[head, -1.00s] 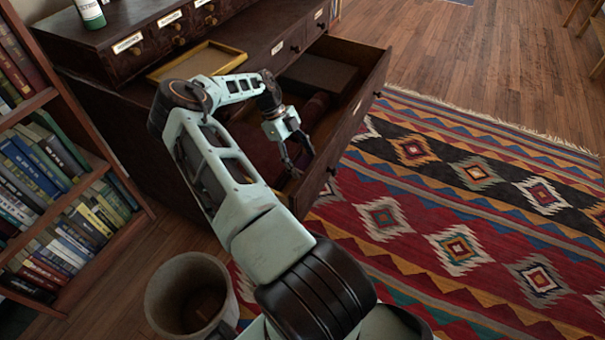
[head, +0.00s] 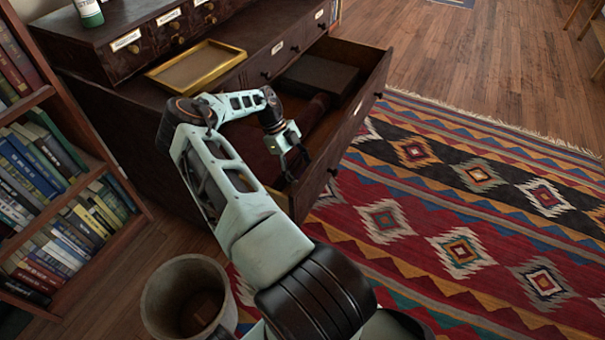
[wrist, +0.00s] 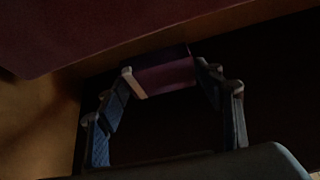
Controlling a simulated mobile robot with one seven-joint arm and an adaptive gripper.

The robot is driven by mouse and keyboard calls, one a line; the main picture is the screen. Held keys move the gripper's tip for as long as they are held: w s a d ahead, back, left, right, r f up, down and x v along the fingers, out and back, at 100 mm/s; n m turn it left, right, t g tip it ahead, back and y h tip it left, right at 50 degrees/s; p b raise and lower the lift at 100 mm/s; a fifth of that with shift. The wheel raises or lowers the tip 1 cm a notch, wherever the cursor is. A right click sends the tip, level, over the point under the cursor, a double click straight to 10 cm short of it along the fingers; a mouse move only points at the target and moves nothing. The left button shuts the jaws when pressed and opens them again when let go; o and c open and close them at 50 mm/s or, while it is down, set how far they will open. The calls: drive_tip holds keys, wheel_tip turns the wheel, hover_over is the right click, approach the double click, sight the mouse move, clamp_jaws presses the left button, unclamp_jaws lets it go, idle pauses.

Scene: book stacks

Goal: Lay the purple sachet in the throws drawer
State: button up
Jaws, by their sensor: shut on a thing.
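My gripper (head: 292,172) hangs low inside the near end of the open drawer (head: 352,122), pointing down. In the wrist view, my gripper (wrist: 168,78) is shut on the purple sachet (wrist: 165,76), which shows as a dim purple block between the fingertips. The sachet cannot be made out in the head view. The drawer's front carries a pale label, too small to read. Inside, a dark red folded or rolled cloth (head: 312,118) lies beyond my gripper. Shadow hides the drawer floor under the sachet, so contact cannot be told.
A dark flat box (head: 320,75) fills the drawer's far end. A gold-rimmed tray (head: 197,67) and a green-and-white bottle (head: 89,11) are on the cabinet. A bookshelf (head: 75,205) stands left, a grey bin (head: 160,300) in front, and a patterned rug (head: 440,220) lies right.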

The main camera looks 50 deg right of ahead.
drive_tip(key=shift+f+b, duration=0.35)
drive_tip(key=shift+f, duration=0.05)
drive_tip(key=o, duration=1.2)
drive_tip(key=shift+c, duration=0.2)
drive_tip(key=shift+r, duration=0.1)
drive_tip(key=shift+r+p, duration=0.75)
drive_tip(key=shift+p, duration=0.3)
drive_tip(key=p+v, duration=0.2)
drive_tip(key=v, duration=0.9)
drive_tip(key=shift+w+r, duration=0.25)
drive_tip(key=shift+w, duration=0.05)
